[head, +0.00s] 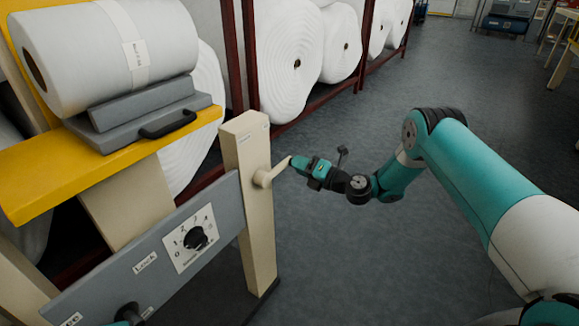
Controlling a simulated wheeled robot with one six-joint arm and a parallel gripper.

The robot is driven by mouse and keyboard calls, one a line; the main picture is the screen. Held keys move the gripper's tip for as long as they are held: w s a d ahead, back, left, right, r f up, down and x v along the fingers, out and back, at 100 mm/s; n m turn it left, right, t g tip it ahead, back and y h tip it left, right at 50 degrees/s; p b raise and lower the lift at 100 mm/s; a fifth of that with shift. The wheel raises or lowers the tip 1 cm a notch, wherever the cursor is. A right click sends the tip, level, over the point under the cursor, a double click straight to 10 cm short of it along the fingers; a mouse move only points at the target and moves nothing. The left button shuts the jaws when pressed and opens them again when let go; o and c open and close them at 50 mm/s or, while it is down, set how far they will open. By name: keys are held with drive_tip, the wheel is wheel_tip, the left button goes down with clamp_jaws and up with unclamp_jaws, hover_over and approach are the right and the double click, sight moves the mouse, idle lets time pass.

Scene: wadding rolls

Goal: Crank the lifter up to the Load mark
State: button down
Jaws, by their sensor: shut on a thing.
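The lifter's cream crank (270,176) sticks out from the right side of a cream post (250,210), its arm pointing up and right. My gripper (294,163) is shut on the outer end of the crank, where the grip is mostly hidden by the jaws. The lifter's yellow platform (40,170) stands at the upper left, with a grey cradle (150,115) and a white roll (105,55) on it. I cannot make out the Load mark; small labels on the post are too small to read.
A grey panel (100,285) on the lifter's front carries a numbered dial (195,237) and a black knob (127,311). Large white rolls (290,60) stand in dark red racks (330,95) behind. Grey floor (380,260) is clear right of the post.

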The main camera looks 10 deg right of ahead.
drive_tip(key=shift+f, duration=0.2)
drive_tip(key=c, duration=0.9)
unclamp_jaws()
drive_tip(key=shift+p+v, duration=8.75)
drive_tip(key=shift+p, duration=4.05)
drive_tip(key=shift+w+r, duration=0.1)
drive_tip(key=shift+w, duration=0.05)
